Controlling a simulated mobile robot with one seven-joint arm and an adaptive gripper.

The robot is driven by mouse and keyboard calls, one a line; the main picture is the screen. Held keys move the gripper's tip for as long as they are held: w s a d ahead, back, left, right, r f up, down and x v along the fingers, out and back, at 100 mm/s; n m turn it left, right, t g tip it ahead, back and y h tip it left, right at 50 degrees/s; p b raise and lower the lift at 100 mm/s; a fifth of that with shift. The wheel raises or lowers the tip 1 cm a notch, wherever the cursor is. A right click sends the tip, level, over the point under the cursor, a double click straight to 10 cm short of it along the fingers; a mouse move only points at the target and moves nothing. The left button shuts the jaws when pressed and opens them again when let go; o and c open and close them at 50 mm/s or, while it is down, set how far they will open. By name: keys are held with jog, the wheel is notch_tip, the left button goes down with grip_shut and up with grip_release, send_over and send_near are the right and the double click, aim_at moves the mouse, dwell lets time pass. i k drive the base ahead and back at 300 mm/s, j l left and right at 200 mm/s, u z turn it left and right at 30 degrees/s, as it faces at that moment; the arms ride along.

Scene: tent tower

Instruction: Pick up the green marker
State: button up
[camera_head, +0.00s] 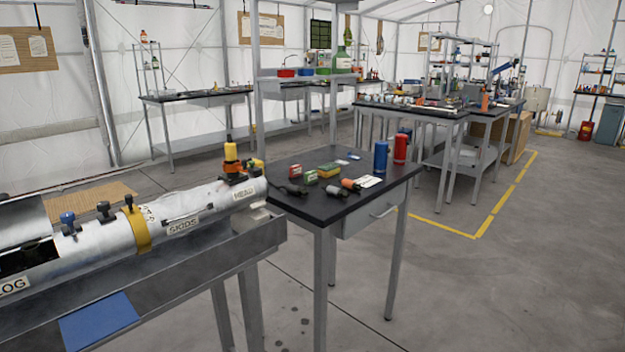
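I cannot make out a green marker for certain in the head view. The dark-topped table (345,205) in the middle holds several small items. Among them are a small green-and-white block (310,177) and a yellow-and-green block (329,169), neither clearly a marker. My gripper is not in view.
A labelled white tube (195,205) lies in a grey trough at left. Open floor (500,290) lies to the right.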

aim_at(311, 177)
jog(key=i+l, duration=0.15)
jog(key=i, duration=0.2)
jog(key=i+l, duration=0.2)
jog(key=i, duration=0.2)
jog(key=i+j, duration=0.25)
jog(key=i, duration=0.15)
jog(key=i+j, duration=0.2)
jog(key=i, duration=0.2)
jog(key=i+j, duration=0.3)
jog(key=j, duration=0.15)
